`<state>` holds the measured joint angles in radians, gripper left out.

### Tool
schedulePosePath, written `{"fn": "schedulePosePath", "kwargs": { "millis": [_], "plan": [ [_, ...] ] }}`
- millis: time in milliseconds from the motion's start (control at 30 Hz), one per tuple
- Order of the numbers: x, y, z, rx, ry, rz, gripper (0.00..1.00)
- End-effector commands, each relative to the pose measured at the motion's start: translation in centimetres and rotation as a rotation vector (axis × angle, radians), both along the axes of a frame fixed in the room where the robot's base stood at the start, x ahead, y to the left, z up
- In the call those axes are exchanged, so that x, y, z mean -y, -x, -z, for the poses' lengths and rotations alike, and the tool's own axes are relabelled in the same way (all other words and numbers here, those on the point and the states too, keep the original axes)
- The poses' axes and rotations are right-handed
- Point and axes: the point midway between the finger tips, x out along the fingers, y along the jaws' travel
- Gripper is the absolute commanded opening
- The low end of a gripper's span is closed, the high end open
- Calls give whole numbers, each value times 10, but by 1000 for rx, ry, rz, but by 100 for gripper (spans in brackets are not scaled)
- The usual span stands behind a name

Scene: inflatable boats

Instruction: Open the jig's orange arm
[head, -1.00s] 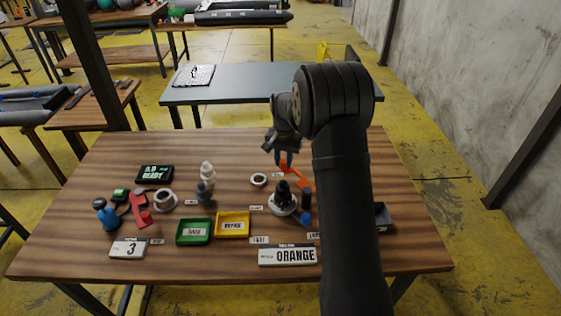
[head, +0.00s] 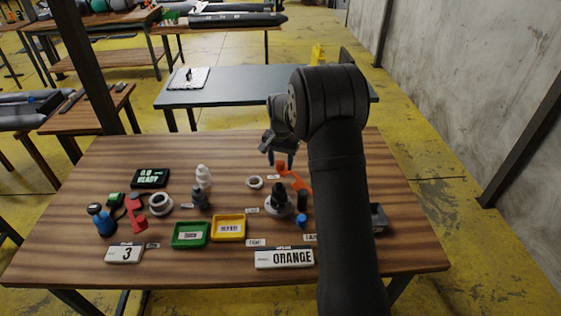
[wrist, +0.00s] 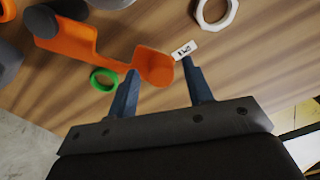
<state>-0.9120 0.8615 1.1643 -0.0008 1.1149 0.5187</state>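The jig (head: 278,206) stands on the wooden table, a dark post on a pale round base. Its orange arm (head: 294,177) reaches back from it toward my gripper. In the wrist view the orange arm (wrist: 75,40) runs from upper left to a broad, cup-like end. My gripper (wrist: 160,67) is open, with its two blue-grey fingers apart on either side of that end. The left fingertip overlaps its edge; I cannot tell whether they touch. In the head view my gripper (head: 280,159) is just behind the arm's far end. Nothing is held.
A white ring (head: 255,182) lies left of the arm. A green ring (wrist: 103,79) shows beside the arm in the wrist view. A dark cylinder (head: 302,201) and a blue piece (head: 301,221) stand right of the jig. Green (head: 175,240) and yellow (head: 215,236) trays lie front left.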

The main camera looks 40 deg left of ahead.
Motion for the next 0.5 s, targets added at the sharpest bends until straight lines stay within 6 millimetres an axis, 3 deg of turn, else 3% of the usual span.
{"fn": "schedulePosePath", "kwargs": {
  "millis": [267,500],
  "plan": [
    [-1,0,-11,1,-1,-1,47],
    [-1,0,-62,3,-4,-1,47]
  ]
}}
